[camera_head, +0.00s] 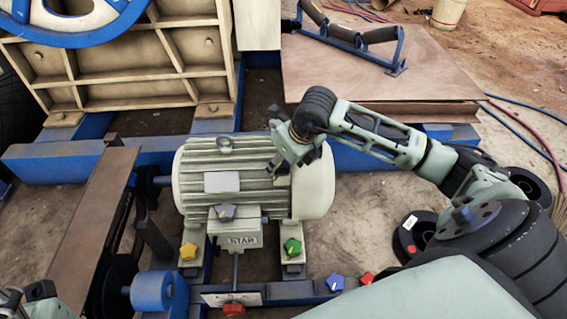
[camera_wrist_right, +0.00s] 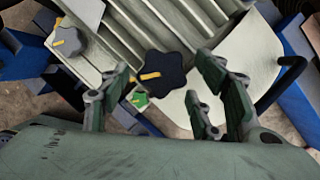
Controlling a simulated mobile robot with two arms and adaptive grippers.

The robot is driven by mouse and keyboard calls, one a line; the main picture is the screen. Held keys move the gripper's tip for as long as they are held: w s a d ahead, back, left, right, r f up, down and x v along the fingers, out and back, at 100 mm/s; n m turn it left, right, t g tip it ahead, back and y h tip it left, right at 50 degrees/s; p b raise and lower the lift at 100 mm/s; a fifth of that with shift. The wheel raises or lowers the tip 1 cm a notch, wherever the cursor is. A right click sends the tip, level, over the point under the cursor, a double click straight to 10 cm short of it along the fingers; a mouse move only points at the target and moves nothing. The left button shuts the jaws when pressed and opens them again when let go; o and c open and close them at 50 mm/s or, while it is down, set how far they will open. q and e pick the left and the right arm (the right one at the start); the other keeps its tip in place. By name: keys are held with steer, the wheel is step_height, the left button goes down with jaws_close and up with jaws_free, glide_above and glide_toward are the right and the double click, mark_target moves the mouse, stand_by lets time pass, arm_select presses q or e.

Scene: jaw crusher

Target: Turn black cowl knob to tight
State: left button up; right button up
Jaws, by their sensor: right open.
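The black cowl knob (camera_wrist_right: 165,73) shows in the right wrist view. It has several lobes and a yellow pointer aimed left. It sits by the cream motor cowl (camera_head: 316,188), at its edge with the ribbed body. In the head view my right gripper (camera_head: 287,157) is over this part of the motor and hides the knob. In the right wrist view the jaws are open, with the knob between the fingertips in the picture. I see no contact, and the depth gap is unclear. Part of my left gripper (camera_head: 30,300) shows at the bottom left; its jaws are unclear.
Blue (camera_head: 335,282) and red (camera_head: 234,309) knobs are on the front rail. A steel plate (camera_head: 440,80) lies behind.

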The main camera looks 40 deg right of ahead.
steer(key=shift+f, duration=0.1)
steer(key=shift+c, duration=0.5)
steer(key=c, duration=1)
steer(key=shift+n, duration=0.4)
steer(key=o, duration=1.1)
